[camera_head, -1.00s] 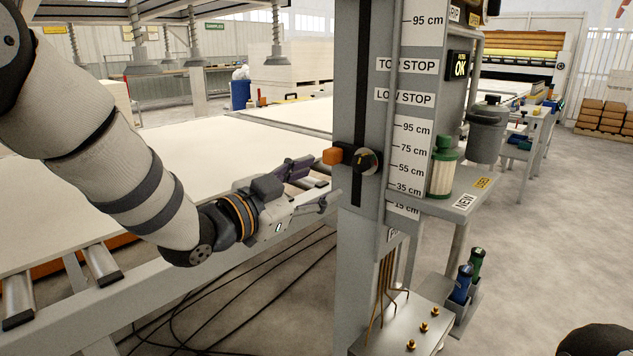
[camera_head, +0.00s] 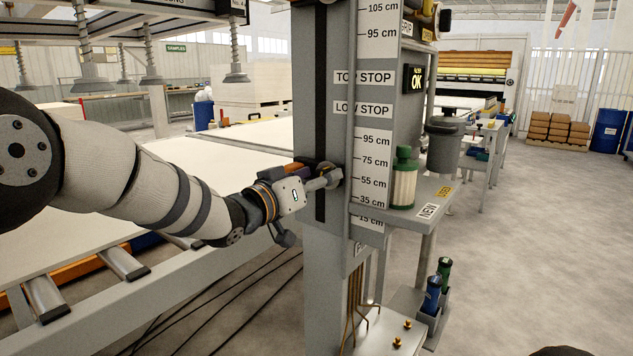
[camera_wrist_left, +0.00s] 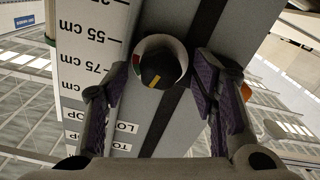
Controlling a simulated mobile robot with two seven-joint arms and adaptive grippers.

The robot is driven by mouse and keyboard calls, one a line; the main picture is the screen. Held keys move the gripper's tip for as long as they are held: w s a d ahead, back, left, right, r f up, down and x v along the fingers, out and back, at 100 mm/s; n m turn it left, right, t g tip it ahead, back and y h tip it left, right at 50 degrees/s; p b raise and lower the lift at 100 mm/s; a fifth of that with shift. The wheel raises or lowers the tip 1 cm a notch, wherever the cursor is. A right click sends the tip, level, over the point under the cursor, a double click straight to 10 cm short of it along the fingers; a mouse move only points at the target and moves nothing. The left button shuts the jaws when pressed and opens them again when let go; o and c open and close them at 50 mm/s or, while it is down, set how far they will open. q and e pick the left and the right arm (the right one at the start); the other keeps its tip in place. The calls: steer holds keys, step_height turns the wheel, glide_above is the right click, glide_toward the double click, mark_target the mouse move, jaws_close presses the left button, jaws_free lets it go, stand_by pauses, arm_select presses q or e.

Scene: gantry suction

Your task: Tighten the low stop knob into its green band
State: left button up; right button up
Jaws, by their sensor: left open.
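The low stop knob (camera_wrist_left: 160,70) is round and black with a yellow pointer mark, set in a pale ring on the post's dark slot. Small green and red bands show at the ring's left side in the left wrist view; the yellow mark points down in the picture, away from the green. My left gripper (camera_wrist_left: 162,78) is open, one finger on each side of the knob, with gaps showing. In the head view the left gripper (camera_head: 328,178) is at the slot and mostly hides the knob.
The grey post (camera_head: 306,130) carries a centimetre scale (camera_head: 371,165) and a "LOW STOP" label (camera_head: 362,108). A green-capped filter canister (camera_head: 403,180) stands on the shelf right of it. A roller table with a pale board (camera_head: 190,170) lies behind my left arm.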

arm_select(q)
steer(key=c, duration=1.2)
steer(key=shift+o, duration=0.2)
steer(key=shift+s+r+m+p, duration=0.1)
steer(key=shift+r+m+p, duration=0.3)
steer(key=shift+m, duration=1.4)
steer(key=shift+f+m+p, duration=0.35)
steer(key=shift+m, duration=0.45)
arm_select(e)
steer(key=shift+w+r+t, duration=0.3)
steer(key=shift+w+r, duration=0.4)
steer(key=shift+r, duration=0.1)
arm_select(q)
steer(key=o, duration=1.2)
steer(key=shift+c, duration=0.2)
